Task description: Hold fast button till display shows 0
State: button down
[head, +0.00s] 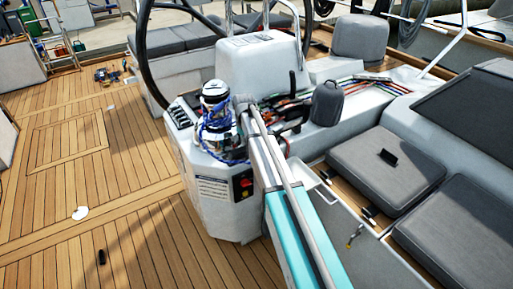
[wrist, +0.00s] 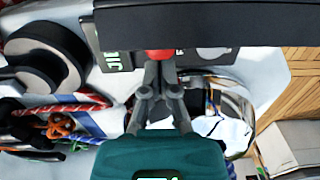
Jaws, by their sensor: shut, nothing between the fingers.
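In the wrist view my gripper (wrist: 160,66) is shut, with nothing between its fingers. Its tips meet the lower edge of a red button-like part (wrist: 159,54); they look in contact, but I cannot tell whether it is pressed in. A small display (wrist: 115,60) with green characters, partly cut off by a dark bar, is left of the red part; I cannot read its value. A round grey part (wrist: 211,52) is to the right. No label shows which is the fast button. In the head view I cannot make out the gripper tips.
The white helm console (head: 255,65) stands mid-picture in the head view. A black winch (wrist: 45,55) and coloured ropes (wrist: 80,110) are at the left in the wrist view. Grey cushions (head: 385,165) are at the right. The wooden deck (head: 60,215) at left is mostly clear.

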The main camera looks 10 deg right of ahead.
jog(key=shift+r, duration=0.15)
notch_tip(320, 180, up, 6)
jog(key=p, duration=0.6)
jog(key=s+r+m+p, duration=0.1)
jog(key=s+r+p, duration=0.2)
jog(key=s, duration=1.1)
jog(key=s+r+m+p, duration=0.2)
jog(key=s+r+p, duration=0.1)
jog(key=s, duration=1.2)
jog(key=shift+d+r+m+p, duration=0.2)
jog(key=shift+m+p, duration=0.1)
jog(key=w+f+n+b, duration=0.1)
jog(key=w+f+b, duration=0.2)
jog(key=w, duration=1.1)
jog(key=w+f+n+b, duration=0.2)
jog(key=w+f+b, duration=0.1)
jog(key=w, duration=1.2)
jog(key=shift+a+n, duration=0.2)
jog(key=shift+n, duration=0.1)
